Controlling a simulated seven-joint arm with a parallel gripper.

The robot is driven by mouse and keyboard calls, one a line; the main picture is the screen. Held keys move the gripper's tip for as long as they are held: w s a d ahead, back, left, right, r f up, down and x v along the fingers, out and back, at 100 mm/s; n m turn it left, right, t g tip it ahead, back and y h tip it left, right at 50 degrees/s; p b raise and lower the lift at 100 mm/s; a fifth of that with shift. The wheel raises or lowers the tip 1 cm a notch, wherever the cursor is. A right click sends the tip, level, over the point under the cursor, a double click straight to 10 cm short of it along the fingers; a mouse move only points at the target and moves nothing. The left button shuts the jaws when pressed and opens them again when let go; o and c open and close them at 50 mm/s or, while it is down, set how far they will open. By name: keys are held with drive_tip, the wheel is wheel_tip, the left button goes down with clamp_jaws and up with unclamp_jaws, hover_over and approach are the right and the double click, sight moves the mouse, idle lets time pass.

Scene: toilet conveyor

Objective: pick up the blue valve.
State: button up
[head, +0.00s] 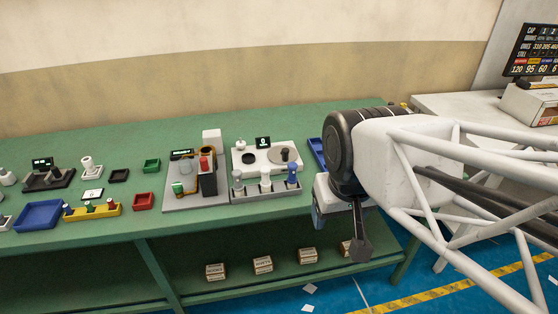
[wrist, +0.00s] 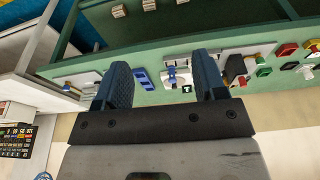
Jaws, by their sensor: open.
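In the wrist view a small blue spot that may be this valve (wrist: 171,72) lies between the fingers, some way off. My gripper (wrist: 163,66) is open with nothing between its two blue fingers. In the head view only part of my gripper (head: 318,214) shows, to the right of the valve and in front of the bench edge; my arm hides the rest.
A white station (head: 268,157) with a small display stands behind the rack. A grey fixture (head: 196,196) with a red-topped part is to its left. A blue tray (head: 317,152) lies right of it, partly behind my arm. Small boxes (head: 263,265) sit on the lower shelf.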

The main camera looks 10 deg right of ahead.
drive_tip(key=w+a+f+m+g+y, duration=0.1)
drive_tip(key=w+a+f+m+y, duration=0.2)
drive_tip(key=w+f+m+y, duration=0.35)
drive_tip(key=m+t+y, duration=0.3)
drive_tip(key=m+t, duration=0.5)
drive_tip(key=m, duration=1.2)
approach(292, 171)
drive_tip(key=w+f, duration=0.1)
drive_tip(key=w, duration=0.2)
drive_tip(key=shift+s+a+f, duration=0.1)
drive_tip(key=shift+a+f, duration=0.1)
drive_tip(key=shift+a, duration=0.3)
drive_tip(key=shift+a, duration=0.1)
drive_tip(key=shift+x, duration=1.25)
drive_tip(key=shift+f, duration=0.15)
drive_tip(key=shift+x, duration=2.55)
